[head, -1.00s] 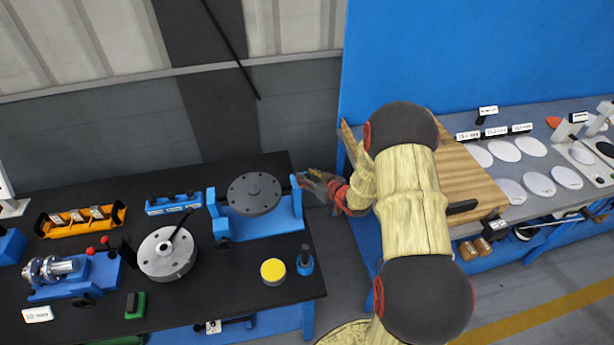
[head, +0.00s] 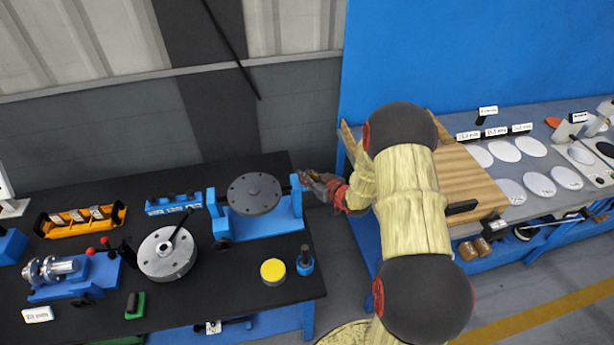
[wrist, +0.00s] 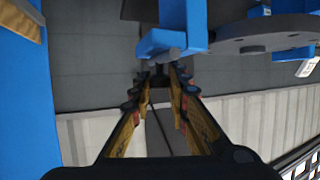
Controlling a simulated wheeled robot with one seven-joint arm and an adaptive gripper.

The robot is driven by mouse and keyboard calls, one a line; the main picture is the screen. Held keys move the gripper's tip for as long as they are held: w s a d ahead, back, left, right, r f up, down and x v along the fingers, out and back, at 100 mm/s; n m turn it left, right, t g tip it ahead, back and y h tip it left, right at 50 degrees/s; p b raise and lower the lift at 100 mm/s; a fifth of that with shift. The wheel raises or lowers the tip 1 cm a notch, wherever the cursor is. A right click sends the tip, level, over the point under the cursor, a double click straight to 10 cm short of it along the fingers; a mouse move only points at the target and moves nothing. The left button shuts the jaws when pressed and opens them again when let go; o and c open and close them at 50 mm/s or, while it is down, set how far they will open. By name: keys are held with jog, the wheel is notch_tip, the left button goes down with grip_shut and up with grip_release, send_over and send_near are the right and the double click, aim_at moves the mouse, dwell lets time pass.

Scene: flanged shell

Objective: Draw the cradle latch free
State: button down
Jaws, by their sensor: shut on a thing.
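The blue cradle (head: 262,224) stands at the right end of the black bench and holds a dark grey flanged disc (head: 254,194). My gripper (head: 304,178) is at the cradle's right upright, at the upper right corner. In the wrist view my gripper's fingers (wrist: 159,76) are shut on the small dark latch (wrist: 159,70), just beside the blue upright (wrist: 172,38). The fingers hide most of the latch. The latch is too small to make out in the head view.
A silver flange (head: 166,254), a yellow-topped cylinder (head: 272,270) and a small blue holder (head: 305,262) stand on the bench. A blue-framed bench with a wooden board (head: 466,184) is to the right of my arm. Open floor lies between the benches.

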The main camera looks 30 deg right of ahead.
dwell(0.5)
jog(key=w, duration=0.1)
jog(key=w+d+b, duration=0.1)
jog(key=w, duration=0.1)
jog(key=shift+w, duration=0.15)
jog(key=shift+r, duration=0.1)
jog(key=c, duration=2.2)
grip_release()
jog(key=o, duration=0.5)
jog(key=v, duration=1.2)
